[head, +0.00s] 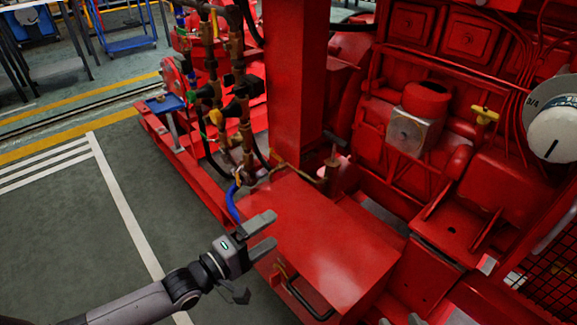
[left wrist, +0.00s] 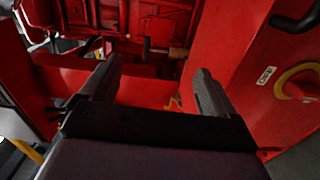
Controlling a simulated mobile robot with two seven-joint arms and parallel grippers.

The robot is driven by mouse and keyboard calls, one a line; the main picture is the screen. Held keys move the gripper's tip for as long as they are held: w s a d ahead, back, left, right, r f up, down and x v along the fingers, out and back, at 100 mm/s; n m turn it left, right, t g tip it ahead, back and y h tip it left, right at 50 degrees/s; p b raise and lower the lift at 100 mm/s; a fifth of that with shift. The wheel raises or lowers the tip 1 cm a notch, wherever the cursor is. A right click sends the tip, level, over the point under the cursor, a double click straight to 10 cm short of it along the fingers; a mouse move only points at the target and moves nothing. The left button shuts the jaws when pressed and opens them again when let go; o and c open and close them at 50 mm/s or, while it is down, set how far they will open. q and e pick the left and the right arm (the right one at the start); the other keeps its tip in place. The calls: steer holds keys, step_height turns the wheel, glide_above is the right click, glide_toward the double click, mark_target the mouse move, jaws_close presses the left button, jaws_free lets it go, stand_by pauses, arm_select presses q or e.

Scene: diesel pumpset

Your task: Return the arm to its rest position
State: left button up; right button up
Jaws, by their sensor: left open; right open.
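My left gripper (head: 268,233) reaches in from the lower left in the head view, over the left edge of a flat red cover (head: 320,235) on the pumpset. Its two grey fingers are apart with nothing between them. In the left wrist view the same open gripper (left wrist: 158,67) points at red machine parts, and its jaws are empty. What look like the fingertips of my right gripper (head: 400,321) just show at the bottom edge of the head view, apart; the rest of it is cut off.
A red post (head: 295,80) rises behind the cover. Brass pipes and valves (head: 238,100) and a blue hose (head: 231,200) stand close beyond my left gripper. The red engine (head: 430,130) fills the right side. Open grey floor (head: 70,240) lies to the left.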

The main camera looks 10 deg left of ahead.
arm_select(q)
steer(key=s+r+m+g+y+p, duration=0.1)
steer(key=s+r+m+y+p, duration=0.5)
steer(key=p, duration=1)
steer(key=s+a+r+m+g+y+p, duration=0.1)
steer(key=s+a+r+m+p, duration=0.2)
steer(key=s+r+p, duration=0.1)
steer(key=s+a+r+m+g+y+p, duration=0.1)
steer(key=s+a+r+m+p, duration=0.2)
steer(key=s+p, duration=0.3)
steer(key=shift+s+a+r+g+y, duration=0.2)
steer(key=shift+s+r+g+y, duration=0.3)
steer(key=shift+s, duration=0.55)
arm_select(e)
steer(key=s+d+r+h, duration=0.1)
steer(key=d+r, duration=0.2)
steer(key=r, duration=0.4)
steer(key=s+d+r+m+g+h, duration=0.1)
steer(key=s+d+r, duration=0.1)
steer(key=r, duration=0.5)
steer(key=shift+s+d+r, duration=0.15)
steer(key=shift+s+d, duration=0.05)
steer(key=shift+d, duration=0.5)
arm_select(q)
steer(key=shift+r, duration=0.1)
